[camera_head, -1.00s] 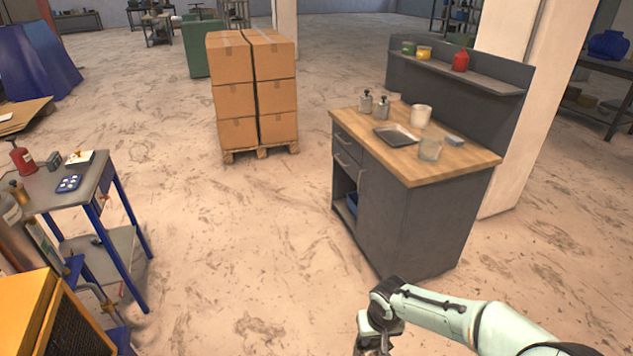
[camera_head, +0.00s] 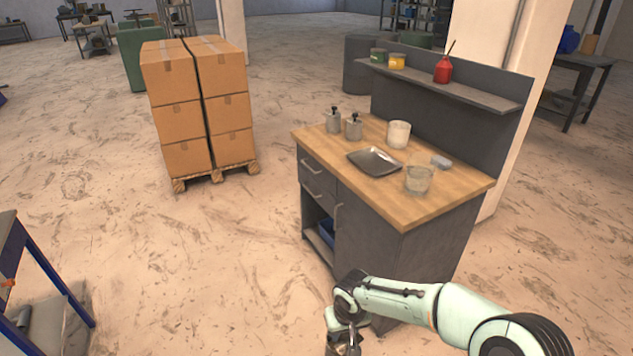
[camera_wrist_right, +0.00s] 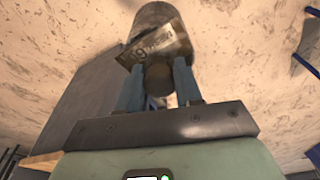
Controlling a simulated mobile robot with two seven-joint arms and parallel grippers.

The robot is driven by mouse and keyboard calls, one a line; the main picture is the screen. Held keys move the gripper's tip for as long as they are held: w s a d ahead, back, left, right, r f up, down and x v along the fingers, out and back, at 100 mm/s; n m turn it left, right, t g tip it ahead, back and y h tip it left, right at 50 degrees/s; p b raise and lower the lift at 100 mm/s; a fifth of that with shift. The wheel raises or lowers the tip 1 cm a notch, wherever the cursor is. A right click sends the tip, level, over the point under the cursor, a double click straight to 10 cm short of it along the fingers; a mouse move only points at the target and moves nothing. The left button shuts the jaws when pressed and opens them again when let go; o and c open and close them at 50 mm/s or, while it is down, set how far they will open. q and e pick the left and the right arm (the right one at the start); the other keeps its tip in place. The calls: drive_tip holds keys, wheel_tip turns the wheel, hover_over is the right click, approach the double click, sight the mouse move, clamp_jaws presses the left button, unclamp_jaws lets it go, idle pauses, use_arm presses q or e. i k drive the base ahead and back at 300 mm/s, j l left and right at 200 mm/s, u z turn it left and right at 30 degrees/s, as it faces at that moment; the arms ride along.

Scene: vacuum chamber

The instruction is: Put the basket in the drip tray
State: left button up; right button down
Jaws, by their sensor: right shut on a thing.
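The basket is apart from the tray. In the head view it is mostly cut off by the lower edge. My left gripper is not in view.
Two metal pump bottles (camera_head: 343,124), a white cup (camera_head: 398,134), a clear beaker (camera_head: 419,178) and a small grey-blue block (camera_head: 441,162) stand around the tray. A shelf (camera_head: 440,84) runs behind. Stacked boxes (camera_head: 200,105) are left; floor between is clear.

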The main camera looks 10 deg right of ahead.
sight(373, 167)
drive_tip(key=i, duration=1.15)
drive_tip(key=i+z, duration=0.15)
drive_tip(key=i, duration=0.35)
drive_tip(key=i+j+z, duration=0.1)
drive_tip(key=i, duration=0.35)
